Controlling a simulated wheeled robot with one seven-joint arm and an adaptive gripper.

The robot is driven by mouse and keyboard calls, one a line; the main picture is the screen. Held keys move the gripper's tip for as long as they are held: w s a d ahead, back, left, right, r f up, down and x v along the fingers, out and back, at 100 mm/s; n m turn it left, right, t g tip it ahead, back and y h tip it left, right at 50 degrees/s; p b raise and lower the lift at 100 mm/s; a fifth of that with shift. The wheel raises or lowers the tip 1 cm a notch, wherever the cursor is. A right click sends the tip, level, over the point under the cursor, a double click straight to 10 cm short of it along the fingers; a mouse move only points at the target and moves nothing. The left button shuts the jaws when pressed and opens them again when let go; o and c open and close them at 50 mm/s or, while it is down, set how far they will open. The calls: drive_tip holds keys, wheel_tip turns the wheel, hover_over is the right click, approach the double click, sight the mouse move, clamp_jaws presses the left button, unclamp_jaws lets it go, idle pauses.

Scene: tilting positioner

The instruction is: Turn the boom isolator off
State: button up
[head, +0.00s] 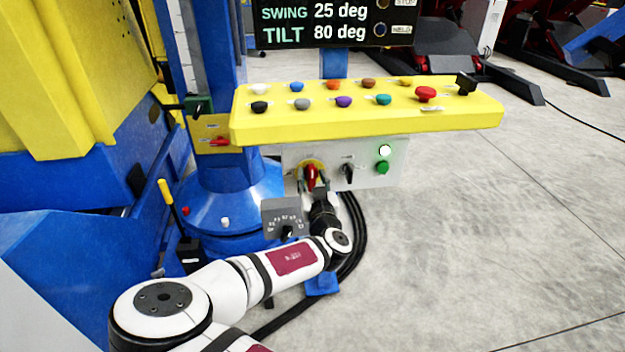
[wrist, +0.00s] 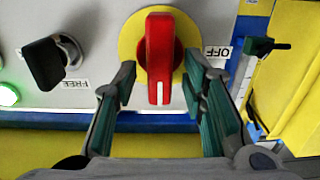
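The boom isolator is a red rotary handle on a yellow disc, set in the front of a pale panel under the yellow console. It shows in the head view (head: 311,175) and larger in the wrist view (wrist: 160,55). The handle stands upright, with its white mark at the lower end in the wrist view. An upside-down OFF label (wrist: 217,52) sits to its right there. My gripper (wrist: 158,88) is open, with one finger on each side of the handle. The right finger is close to it; I cannot tell whether it touches. In the head view my gripper (head: 314,186) partly covers the handle.
A black switch (head: 348,172) with a FREE label and lit lamp (head: 385,151) are beside the isolator. The yellow console (head: 460,112) with several buttons overhangs it. The blue column (head: 225,190) stands left; open floor lies right.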

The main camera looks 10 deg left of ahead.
clamp_jaws()
